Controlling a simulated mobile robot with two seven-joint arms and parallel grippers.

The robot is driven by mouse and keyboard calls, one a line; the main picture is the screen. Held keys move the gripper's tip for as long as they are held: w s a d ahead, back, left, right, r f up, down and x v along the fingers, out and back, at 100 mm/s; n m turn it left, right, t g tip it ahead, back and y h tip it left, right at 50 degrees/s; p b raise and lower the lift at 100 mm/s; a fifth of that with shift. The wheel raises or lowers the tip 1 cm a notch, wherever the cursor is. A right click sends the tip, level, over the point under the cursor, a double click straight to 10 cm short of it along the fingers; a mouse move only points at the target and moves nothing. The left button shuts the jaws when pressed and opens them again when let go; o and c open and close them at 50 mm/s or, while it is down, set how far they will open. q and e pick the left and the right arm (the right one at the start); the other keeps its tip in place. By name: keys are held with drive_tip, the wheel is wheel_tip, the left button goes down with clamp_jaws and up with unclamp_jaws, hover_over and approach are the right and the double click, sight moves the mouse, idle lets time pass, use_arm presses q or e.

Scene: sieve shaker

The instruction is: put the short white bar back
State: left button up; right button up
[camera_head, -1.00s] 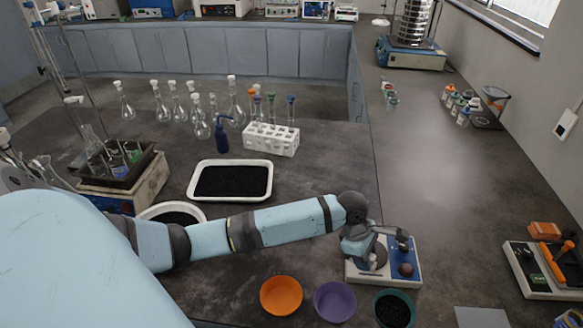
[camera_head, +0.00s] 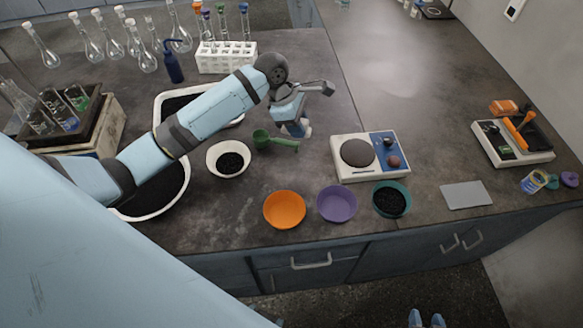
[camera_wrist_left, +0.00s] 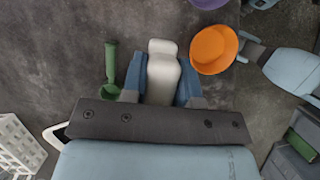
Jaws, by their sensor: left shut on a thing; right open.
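My left gripper (camera_head: 298,122) is shut on the short white bar (camera_wrist_left: 164,72), which sits between its two blue fingers in the left wrist view. In the head view, only a small end of the bar (camera_head: 307,129) shows below the fingers. The gripper is beside the green scoop (camera_head: 275,141) and left of the white hotplate (camera_head: 345,172). I cannot tell whether the bar touches the table. Two blue fingertips of my right gripper (camera_head: 426,320) show apart and empty at the bottom edge, in front of the bench.
Orange (camera_head: 284,209), purple (camera_head: 337,204) and teal (camera_head: 391,199) bowls line the front edge. A white bowl of black grains (camera_head: 214,160) is left of the scoop. A white tube rack (camera_head: 226,63) and flasks stand behind. The bench behind the hotplate is clear.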

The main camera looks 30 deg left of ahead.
use_arm(q)
hover_over(301, 176)
drive_tip(key=a, duration=0.1)
wheel_tip(301, 176, down, 14)
drive_tip(key=shift+s+f, duration=0.15)
drive_tip(key=shift+f, duration=0.05)
drive_tip(key=shift+a+f, duration=0.1)
drive_tip(key=shift+f, duration=2.3)
drive_tip(key=shift+f, duration=0.1)
drive_tip(key=o, duration=0.9)
drive_tip(key=shift+o, duration=0.2)
drive_tip(key=v, duration=1.2)
